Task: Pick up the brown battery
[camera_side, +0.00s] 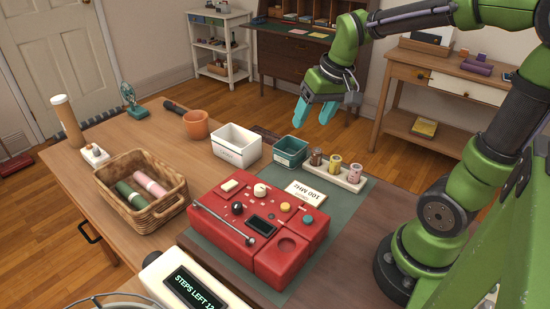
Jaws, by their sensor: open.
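The brown battery (316,157) stands upright in the left place of a pale holder (350,187) on the table. A yellow battery (335,163) and a pink battery (354,172) stand to its right in the same holder. My gripper (315,114) has two light-blue fingers that point down. It is open and empty, in the air above the holder and the teal bin, apart from the batteries.
A teal bin (304,151) and a white box (247,160) stand left of the holder. A red device (288,273) with knobs lies on a green mat in front. A wicker basket (170,208) with rolls is at left. An orange pot (195,126) stands at the back.

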